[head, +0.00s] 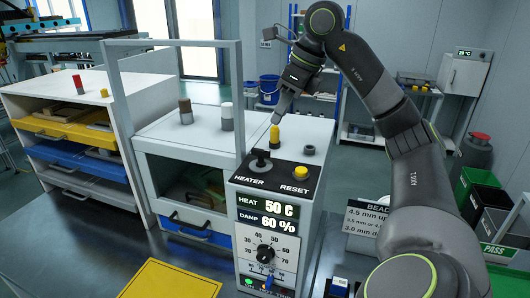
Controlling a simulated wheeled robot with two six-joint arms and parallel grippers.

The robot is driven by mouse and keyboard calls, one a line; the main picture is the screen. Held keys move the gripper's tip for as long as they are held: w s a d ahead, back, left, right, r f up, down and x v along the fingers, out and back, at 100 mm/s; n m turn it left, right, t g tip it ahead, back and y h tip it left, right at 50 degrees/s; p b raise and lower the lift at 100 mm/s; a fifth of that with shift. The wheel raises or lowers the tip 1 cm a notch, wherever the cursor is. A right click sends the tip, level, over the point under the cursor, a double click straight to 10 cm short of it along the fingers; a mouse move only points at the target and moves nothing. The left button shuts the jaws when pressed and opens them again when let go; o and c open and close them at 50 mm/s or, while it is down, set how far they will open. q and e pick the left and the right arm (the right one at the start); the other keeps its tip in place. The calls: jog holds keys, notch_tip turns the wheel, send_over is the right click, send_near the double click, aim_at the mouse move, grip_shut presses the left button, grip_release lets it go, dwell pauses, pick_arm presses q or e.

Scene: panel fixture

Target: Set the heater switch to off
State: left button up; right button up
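The heater switch (260,158) is a black lever on a black plate on top of the white control box (233,225), above the word HEATER. I cannot make out any on or off marks by it. The box's display (267,213) reads HEAT 50 C and DAMP 60 %. My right gripper (277,119) comes in from the upper right and points down, above and behind the switch and apart from it. Its fingers look together and I see nothing held. My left gripper is not in view.
A yellow RESET button (301,173) sits right of the switch. A yellow-topped peg (274,136) and a dark knob (309,150) stand behind the plate. A dial (265,252) is on the front. A white frame (240,100) rises at left. A yellow panel (170,281) lies in front.

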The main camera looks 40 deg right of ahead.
jog(key=p, duration=0.1)
send_over(262, 150)
jog(key=s+d, duration=0.1)
jog(key=s, duration=0.1)
notch_tip(262, 150, down, 5)
jog(key=p+x, duration=0.1)
jog(key=x, duration=0.2)
jog(key=shift+f, duration=0.3)
jog(key=shift+w+f, duration=0.25)
jog(key=shift+f, duration=0.4)
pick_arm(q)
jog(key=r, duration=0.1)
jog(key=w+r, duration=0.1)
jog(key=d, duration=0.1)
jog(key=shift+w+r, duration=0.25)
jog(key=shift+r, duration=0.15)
pick_arm(e)
jog(key=shift+s, duration=0.1)
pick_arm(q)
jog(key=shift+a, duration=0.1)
pick_arm(e)
grip_shut()
